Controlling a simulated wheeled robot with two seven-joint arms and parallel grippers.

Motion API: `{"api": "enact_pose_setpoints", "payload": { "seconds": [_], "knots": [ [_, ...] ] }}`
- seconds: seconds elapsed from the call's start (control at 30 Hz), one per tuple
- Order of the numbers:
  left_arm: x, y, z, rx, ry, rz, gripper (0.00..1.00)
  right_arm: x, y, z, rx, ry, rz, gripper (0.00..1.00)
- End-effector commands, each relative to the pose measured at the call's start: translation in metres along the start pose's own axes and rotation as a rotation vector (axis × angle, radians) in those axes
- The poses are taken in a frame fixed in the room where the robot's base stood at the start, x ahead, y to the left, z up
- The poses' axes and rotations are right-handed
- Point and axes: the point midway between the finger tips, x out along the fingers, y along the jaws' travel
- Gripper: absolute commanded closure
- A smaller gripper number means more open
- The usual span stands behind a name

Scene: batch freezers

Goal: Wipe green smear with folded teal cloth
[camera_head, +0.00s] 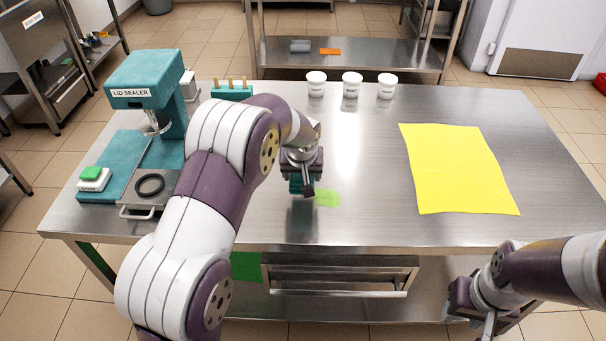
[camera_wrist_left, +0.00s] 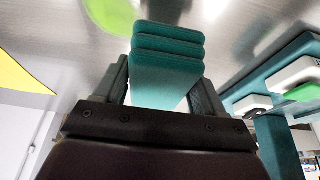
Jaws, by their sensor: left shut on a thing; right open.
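My left gripper (camera_head: 301,188) is over the steel table, left of the middle. It is shut on the folded teal cloth (camera_head: 295,183), which shows as a layered teal block between the fingers in the left wrist view (camera_wrist_left: 168,62). The green smear (camera_head: 327,198) lies on the table just right of the cloth in the head view. It also shows beyond the cloth in the left wrist view (camera_wrist_left: 112,14). Whether the cloth touches the table is unclear. My right gripper (camera_head: 478,312) is at the lower right, off the table's front edge, open and partly out of frame.
A teal lid sealer (camera_head: 147,85) stands at the table's left, with a black ring (camera_head: 149,185) on its tray. Several white tubs, one here (camera_head: 352,84), line the back edge. A yellow sheet (camera_head: 458,168) lies at right. The table around the smear is clear.

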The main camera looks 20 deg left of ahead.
Motion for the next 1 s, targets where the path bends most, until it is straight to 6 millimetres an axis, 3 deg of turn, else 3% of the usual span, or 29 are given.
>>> {"api": "enact_pose_setpoints", "payload": {
  "seconds": [0.23, 0.8, 1.0],
  "knots": [
    [-0.018, -0.002, -0.009, -0.001, 0.001, 0.001, 0.54, -0.017, 0.000, -0.002, 0.000, 0.000, 0.000, 0.57],
    [-0.018, -0.002, -0.010, -0.001, 0.001, 0.001, 0.54, -0.016, 0.000, -0.002, 0.000, 0.000, 0.000, 0.57],
    [-0.016, -0.021, -0.015, -0.037, 0.010, -0.012, 0.54, -0.012, 0.000, -0.001, 0.000, 0.000, 0.000, 0.57]
  ]
}}
